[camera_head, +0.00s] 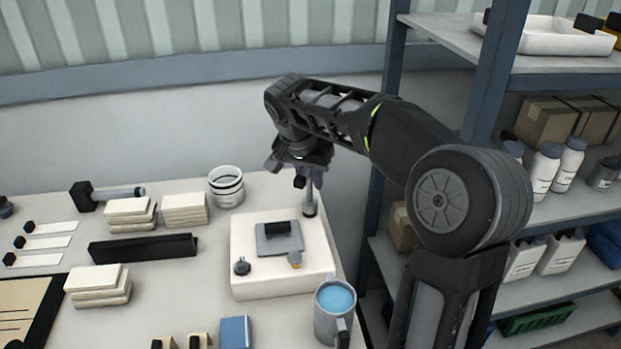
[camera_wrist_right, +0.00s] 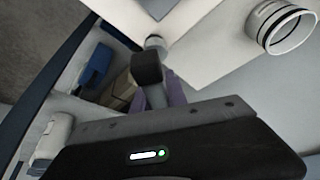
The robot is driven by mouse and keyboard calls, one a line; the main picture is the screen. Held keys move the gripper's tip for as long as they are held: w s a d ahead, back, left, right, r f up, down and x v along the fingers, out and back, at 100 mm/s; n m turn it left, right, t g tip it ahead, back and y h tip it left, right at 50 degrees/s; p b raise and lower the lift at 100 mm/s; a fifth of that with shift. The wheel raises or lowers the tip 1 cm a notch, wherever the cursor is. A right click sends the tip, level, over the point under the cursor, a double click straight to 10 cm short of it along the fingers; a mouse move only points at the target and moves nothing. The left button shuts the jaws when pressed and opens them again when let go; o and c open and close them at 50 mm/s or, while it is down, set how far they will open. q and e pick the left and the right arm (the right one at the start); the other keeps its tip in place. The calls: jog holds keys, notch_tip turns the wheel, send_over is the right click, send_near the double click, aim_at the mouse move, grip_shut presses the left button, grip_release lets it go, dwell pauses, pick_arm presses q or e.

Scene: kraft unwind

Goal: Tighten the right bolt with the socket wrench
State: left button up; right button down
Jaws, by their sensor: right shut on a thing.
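My right gripper (camera_head: 312,172) is above the back right of a white block (camera_head: 262,287) on the table, shut on the socket wrench (camera_head: 309,198). The wrench hangs about upright, with its dark socket low at the block's back right corner; whether it touches is unclear. In the right wrist view its black end (camera_wrist_right: 147,67) and grey shaft show by purple finger pads. A grey plate (camera_head: 279,241) with a black grip lies on the block. My left gripper is out of view.
A blue-filled mug (camera_head: 334,310) stands close to the block's front right. A white ringed cup (camera_head: 226,187) stands behind left. A black bar (camera_head: 143,248), pale stacked blocks (camera_head: 98,285) and a black-headed tool (camera_head: 106,195) lie left. Shelving (camera_head: 545,75) rises at right.

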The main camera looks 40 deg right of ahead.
jog(key=shift+m, duration=0.3)
jog(key=shift+s+m+g, duration=0.1)
jog(key=shift+m+g, duration=0.4)
jog(key=shift+m, duration=0.6)
jog(key=shift+m+g+h, duration=0.3)
jog(key=shift+m+g, duration=0.1)
jog(key=shift+m, duration=0.7)
jog(key=shift+s, duration=0.1)
jog(key=shift+m+g+p, duration=0.4)
jog(key=shift+m+p, duration=0.5)
jog(key=shift+m, duration=0.1)
